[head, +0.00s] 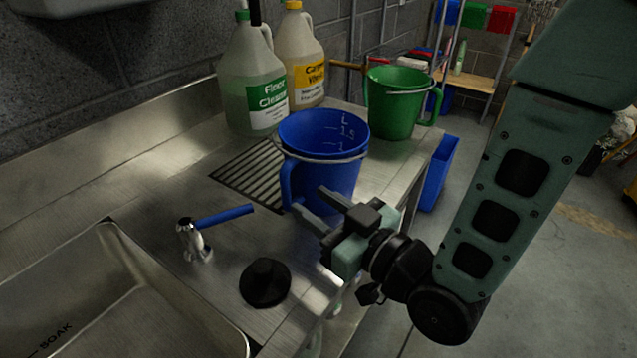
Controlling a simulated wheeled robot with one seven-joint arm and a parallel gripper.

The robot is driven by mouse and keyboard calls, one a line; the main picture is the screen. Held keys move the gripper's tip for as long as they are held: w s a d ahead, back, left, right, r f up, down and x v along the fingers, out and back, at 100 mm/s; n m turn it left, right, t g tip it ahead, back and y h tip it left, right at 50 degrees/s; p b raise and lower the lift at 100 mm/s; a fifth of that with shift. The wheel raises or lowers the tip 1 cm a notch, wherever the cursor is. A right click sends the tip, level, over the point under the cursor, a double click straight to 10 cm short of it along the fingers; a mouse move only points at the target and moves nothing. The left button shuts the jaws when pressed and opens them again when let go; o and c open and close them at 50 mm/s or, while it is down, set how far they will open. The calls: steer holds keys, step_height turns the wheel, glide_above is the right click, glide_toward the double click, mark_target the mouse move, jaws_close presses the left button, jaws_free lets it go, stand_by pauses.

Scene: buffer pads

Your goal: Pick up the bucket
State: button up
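A blue bucket (330,165) with a wire bail handle, a side grip and scale marks inside stands upright on the steel counter, at the right end of a slotted drain grille. A green bucket (393,105) with a wire handle and a side grip stands farther back on the counter's right end. My gripper (315,207) is in front of the blue bucket near its lower part. Its two fingers are spread apart and point toward the bucket's side grip. I see nothing between them. Whether a finger touches the bucket I cannot tell.
A floor cleaner jug (253,80) and a yellow-labelled jug (306,60) stand behind the blue bucket. A blue bin (438,172) is beyond the counter's right edge.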

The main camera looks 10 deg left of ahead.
mark_target(288, 186)
steer(key=x, duration=0.2)
steer(key=p+x, duration=0.1)
steer(key=x, duration=0.1)
steer(key=p+x, duration=0.1)
steer(key=x, duration=0.1)
steer(key=shift+s+a+r, duration=0.1)
steer(key=shift+a+r, duration=0.25)
steer(key=shift+r, duration=0.05)
steer(key=shift+w+a, duration=0.25)
steer(key=shift+f, duration=0.1)
jaws_close()
